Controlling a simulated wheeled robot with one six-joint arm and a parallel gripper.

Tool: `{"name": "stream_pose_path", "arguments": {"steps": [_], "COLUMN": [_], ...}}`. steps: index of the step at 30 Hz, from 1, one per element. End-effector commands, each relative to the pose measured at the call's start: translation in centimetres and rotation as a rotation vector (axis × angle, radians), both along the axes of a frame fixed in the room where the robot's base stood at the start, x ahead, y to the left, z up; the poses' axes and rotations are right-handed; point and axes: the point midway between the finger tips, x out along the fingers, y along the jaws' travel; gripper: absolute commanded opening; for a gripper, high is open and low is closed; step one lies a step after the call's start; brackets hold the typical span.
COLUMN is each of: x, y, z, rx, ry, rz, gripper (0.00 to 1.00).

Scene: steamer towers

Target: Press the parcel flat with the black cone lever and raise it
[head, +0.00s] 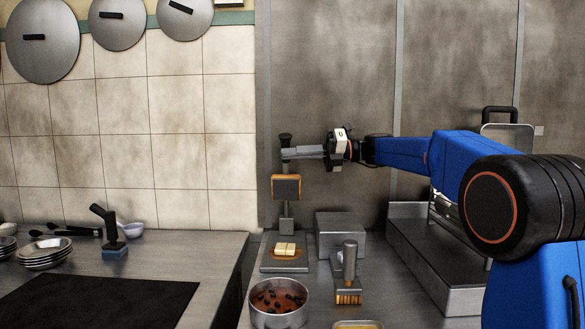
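The black cone lever (285,139) stands at the top of a press, upright above its wooden-edged pressing block (286,187). The parcel (285,249), a pale cream square with a line across it, lies on the press's metal base plate (268,266). A clear gap separates the raised block from the parcel. My gripper (287,153) reaches in from the right, level, with its grey fingertips at the stem just under the black cone. From this side the fingers overlap, so I cannot tell whether they are closed on the stem or only beside it.
A pot of dark red sauce (279,307) stands in front of the press. A grey metal box (340,234) and a wooden-toothed metal tool (349,275) are to its right. A black-handled lever on a blue base (112,235) and stacked plates (44,256) are on the left counter.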

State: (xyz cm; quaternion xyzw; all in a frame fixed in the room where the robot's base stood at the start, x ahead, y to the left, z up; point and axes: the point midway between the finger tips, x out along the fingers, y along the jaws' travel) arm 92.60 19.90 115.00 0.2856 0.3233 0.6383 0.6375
Motion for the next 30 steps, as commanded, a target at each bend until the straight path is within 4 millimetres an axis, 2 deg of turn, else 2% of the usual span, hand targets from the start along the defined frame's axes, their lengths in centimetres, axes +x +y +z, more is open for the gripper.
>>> {"name": "stream_pose_path", "arguments": {"steps": [4,12,30], "x": [1.3,2.4,2.7], "y": [0.0,-0.1,-0.3], "z": [0.7,1.3,1.7], "rx": [0.0,0.001,0.006], "ry": [-0.001,-0.003,-0.007], "rz": [0.0,-0.001,-0.007], "gripper": [0.0,0.0,0.0]}}
